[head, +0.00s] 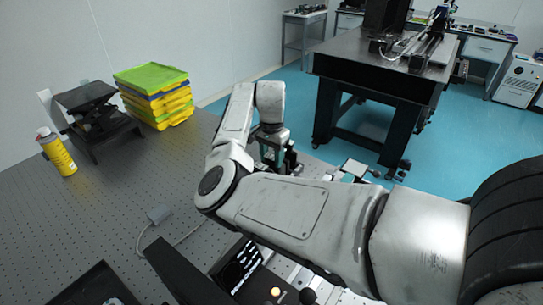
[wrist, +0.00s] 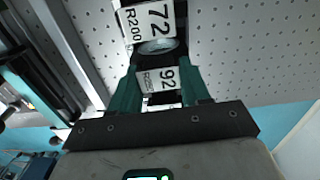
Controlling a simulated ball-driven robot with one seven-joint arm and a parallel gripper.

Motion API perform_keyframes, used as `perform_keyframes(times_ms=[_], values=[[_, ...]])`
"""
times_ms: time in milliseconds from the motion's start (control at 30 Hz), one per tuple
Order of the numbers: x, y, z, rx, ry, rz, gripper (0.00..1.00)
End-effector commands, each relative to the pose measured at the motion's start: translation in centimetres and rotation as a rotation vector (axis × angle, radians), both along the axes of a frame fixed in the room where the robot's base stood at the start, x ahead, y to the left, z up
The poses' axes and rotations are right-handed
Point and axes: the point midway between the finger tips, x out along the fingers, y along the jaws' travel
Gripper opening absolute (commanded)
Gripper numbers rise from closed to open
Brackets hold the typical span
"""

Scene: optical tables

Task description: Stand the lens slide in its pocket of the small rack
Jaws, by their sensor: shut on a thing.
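In the wrist view my gripper (wrist: 160,88) has its two green fingers shut on the lens slide, whose small white tag (wrist: 158,79) reads 92 with smaller print. Just beyond is a larger white tag (wrist: 148,20) reading 72 R200, with a round glass lens (wrist: 157,46) at its lower edge; I cannot tell whether it is a separate slide. The small rack and its pocket cannot be made out. In the head view my wrist hangs over the table beyond my forearm, which hides the fingertips and the slide.
A perforated grey table (head: 130,200) fills the left. A black screen (head: 238,265) stands near the front. Another optical table (head: 375,75) is across the blue floor.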

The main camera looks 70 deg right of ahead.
Motion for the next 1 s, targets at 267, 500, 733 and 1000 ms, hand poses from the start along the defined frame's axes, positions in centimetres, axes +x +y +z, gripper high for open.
perform_keyframes(times_ms=[267,500,733,1000], values=[[0.01,-0.02,-0.12,-0.001,0.000,0.000,0.59],[0.01,-0.01,-0.12,0.000,0.000,0.000,0.76],[0.00,0.00,-0.17,0.000,0.000,0.000,0.88],[0.00,0.00,-0.15,0.000,0.000,0.000,0.96]])
